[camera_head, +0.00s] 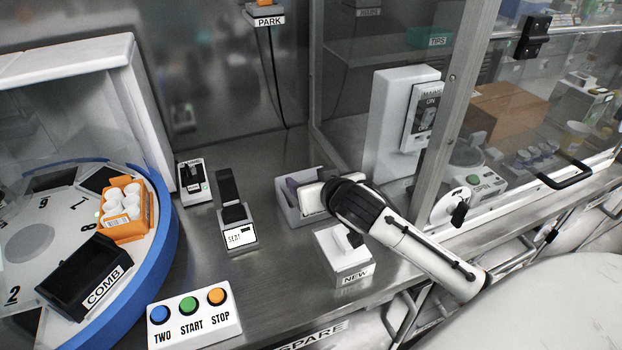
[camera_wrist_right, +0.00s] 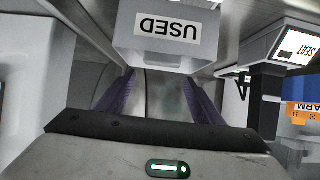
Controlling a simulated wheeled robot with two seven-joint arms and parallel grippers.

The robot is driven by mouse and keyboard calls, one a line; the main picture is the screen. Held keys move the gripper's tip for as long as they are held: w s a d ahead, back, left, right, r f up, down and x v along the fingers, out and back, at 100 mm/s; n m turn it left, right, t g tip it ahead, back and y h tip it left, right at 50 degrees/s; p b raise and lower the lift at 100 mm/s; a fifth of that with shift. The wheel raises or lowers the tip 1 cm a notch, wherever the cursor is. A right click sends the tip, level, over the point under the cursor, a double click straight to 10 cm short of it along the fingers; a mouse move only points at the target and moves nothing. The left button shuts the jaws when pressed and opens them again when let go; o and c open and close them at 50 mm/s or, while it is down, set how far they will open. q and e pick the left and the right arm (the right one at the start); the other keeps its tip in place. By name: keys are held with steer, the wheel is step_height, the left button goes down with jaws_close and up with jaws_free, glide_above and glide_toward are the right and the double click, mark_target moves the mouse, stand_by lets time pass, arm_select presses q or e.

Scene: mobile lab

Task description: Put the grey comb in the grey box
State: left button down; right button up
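The grey box (camera_head: 292,213) stands on the steel bench in the middle of the head view. In the right wrist view a grey box (camera_wrist_right: 170,45) marked USED shows upside down, just past the fingertips. My right gripper (camera_head: 304,190) is over the grey box in the head view and covers part of it. In the wrist view its two purple fingers (camera_wrist_right: 160,82) stand apart with nothing visible between them. No grey comb can be made out; the inside of the box is mostly hidden. My left gripper is out of view.
A box marked NEW (camera_head: 343,262) stands in front of the grey box. A SEAT device (camera_head: 239,237) is to the left. A blue-rimmed turntable (camera_head: 171,228) carries a black COMB tray (camera_head: 76,290) and an orange rack (camera_head: 127,232). A button panel (camera_head: 196,328) is at the front.

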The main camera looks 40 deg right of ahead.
steer(key=shift+o, duration=0.7)
steer(key=v, duration=1)
steer(key=shift+s, duration=0.15)
steer(key=shift+r, duration=0.1)
